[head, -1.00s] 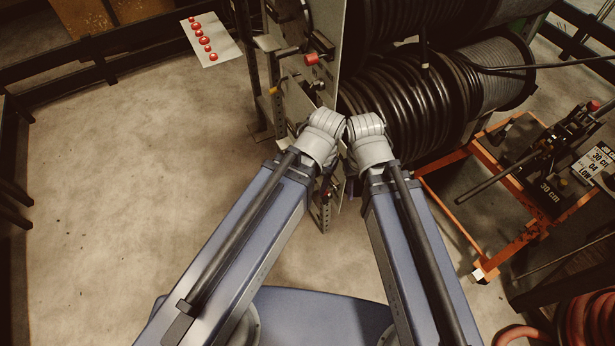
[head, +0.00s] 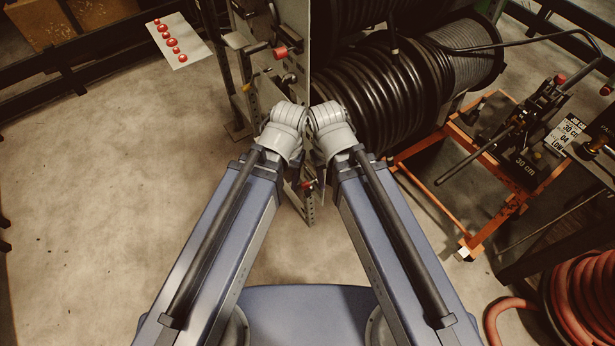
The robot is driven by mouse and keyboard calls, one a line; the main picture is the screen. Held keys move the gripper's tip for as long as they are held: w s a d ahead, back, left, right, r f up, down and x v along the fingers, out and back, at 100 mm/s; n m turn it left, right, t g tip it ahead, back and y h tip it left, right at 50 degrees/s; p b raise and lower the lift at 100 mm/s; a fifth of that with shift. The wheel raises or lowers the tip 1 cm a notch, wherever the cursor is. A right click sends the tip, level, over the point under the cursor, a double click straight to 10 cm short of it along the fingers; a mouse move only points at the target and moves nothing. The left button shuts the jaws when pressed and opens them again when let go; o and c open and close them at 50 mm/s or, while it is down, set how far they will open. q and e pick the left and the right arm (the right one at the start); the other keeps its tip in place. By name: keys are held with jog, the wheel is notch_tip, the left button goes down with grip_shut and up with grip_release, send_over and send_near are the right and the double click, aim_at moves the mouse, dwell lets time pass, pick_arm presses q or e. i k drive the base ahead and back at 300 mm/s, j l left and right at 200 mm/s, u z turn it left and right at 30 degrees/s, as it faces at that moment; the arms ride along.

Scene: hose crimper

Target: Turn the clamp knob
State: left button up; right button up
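No part is clearly recognisable as the clamp knob. A black crimper-like machine (head: 538,108) with a long lever stands at the right on an orange frame (head: 470,243). It has a small red knob (head: 560,79) on top; I cannot tell if that is the clamp knob. A red-tipped handle (head: 281,52) sticks out from the grey panel (head: 293,30) at upper centre. Both my arms reach forward to the middle, their grey wrists side by side before the panel and hose reel. My grippers are hidden beyond the wrists, and I see nothing held.
Large reels of black hose (head: 385,90) stand behind my wrists. A white sheet with red buttons (head: 173,42) is at upper left. A coil of orange hose (head: 585,300) lies at lower right. Black rails run along the back left. The concrete floor at left is clear.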

aim_at(532, 106)
jog(key=z, duration=1.55)
